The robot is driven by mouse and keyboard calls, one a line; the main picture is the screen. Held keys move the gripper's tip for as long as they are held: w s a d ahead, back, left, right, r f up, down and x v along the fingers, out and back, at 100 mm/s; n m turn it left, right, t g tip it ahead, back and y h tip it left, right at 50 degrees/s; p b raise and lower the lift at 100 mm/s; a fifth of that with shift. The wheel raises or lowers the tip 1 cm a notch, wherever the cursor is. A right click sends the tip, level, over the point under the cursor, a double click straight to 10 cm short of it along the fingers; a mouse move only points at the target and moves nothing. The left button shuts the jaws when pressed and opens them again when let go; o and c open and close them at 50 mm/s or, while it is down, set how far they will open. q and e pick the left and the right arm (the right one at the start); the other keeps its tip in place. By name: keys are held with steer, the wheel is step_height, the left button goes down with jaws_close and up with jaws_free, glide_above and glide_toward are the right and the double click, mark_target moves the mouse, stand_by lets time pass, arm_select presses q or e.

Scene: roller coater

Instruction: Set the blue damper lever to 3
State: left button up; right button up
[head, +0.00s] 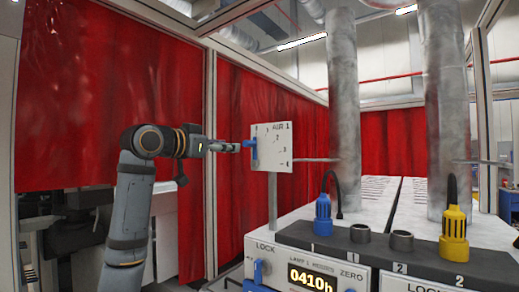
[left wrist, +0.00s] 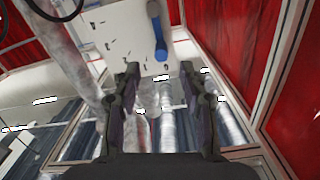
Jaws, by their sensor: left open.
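The white panel (head: 272,160) marked AIR 1 stands on a post, with small numbers from 1 upward in an arc on its face. The blue damper lever (head: 254,148) is at the panel's left edge; which number it is set to I cannot tell. My left gripper (head: 238,147) is just left of the lever. In the left wrist view the gripper (left wrist: 159,72) is open, with nothing between its fingers. My right gripper is out of view.
A machine below right carries a blue plug (head: 323,218), a yellow plug (head: 454,232) and a display (head: 311,279). Two metal ducts (head: 343,90) rise behind, with thin rods beside them. Red curtains (head: 270,100) and frame posts (head: 210,160) stand behind my left arm.

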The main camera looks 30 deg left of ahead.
mark_target(244, 144)
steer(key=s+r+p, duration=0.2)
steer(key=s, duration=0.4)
arm_select(q)
steer(key=w, duration=0.1)
steer(key=w+p, duration=0.1)
steer(key=w, duration=0.1)
steer(key=w+r+p, duration=0.1)
steer(key=w, duration=0.1)
steer(key=shift+d+r, duration=0.1)
steer(key=shift+d, duration=0.15)
steer(key=w, duration=0.1)
steer(key=w+p, duration=0.1)
steer(key=w, duration=0.1)
steer(key=shift+f, duration=0.2)
steer(key=shift+w, duration=0.15)
steer(key=shift+c, duration=1.6)
steer(key=c, duration=0.5)
jaws_close()
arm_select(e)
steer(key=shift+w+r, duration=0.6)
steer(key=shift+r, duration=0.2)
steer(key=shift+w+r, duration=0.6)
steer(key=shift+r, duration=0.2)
